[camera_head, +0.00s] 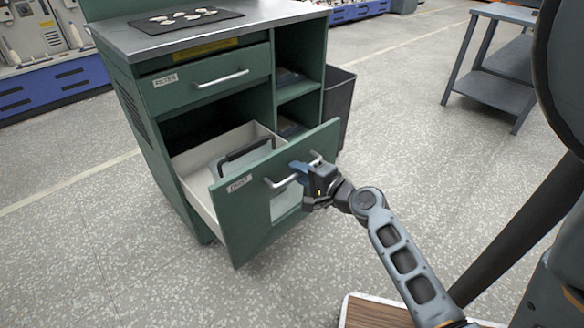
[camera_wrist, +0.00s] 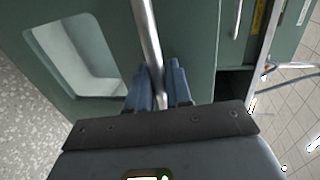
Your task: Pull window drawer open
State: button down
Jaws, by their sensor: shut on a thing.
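The window drawer (camera_head: 240,205) is the lower drawer of the green cabinet (camera_head: 130,90) and stands well out from it. Its green front has a pale window, which shows in the wrist view (camera_wrist: 80,55), and a metal bar handle (camera_head: 275,183). My gripper (camera_head: 302,172) is at the right part of this handle. In the wrist view the blue fingers (camera_wrist: 160,85) are shut on the bar (camera_wrist: 148,35), one on each side. The fingers hide part of the bar. Inside the drawer a dark handle-shaped thing (camera_head: 245,149) shows above the front panel.
The upper drawer (camera_head: 205,80) is closed. A dark mat (camera_head: 185,20) with several small pale things lies on the cabinet top. A dark bin (camera_head: 340,100) stands beside the cabinet at right. A grey table (camera_head: 495,85) stands farther right. The floor around the drawer is clear.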

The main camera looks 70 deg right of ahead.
jog(key=shift+s+a, duration=0.1)
jog(key=shift+s, duration=0.05)
jog(key=c, duration=1.2)
grip_release()
jog(key=v, duration=0.7)
jog(key=shift+s+a, duration=0.2)
jog(key=shift+s, duration=0.1)
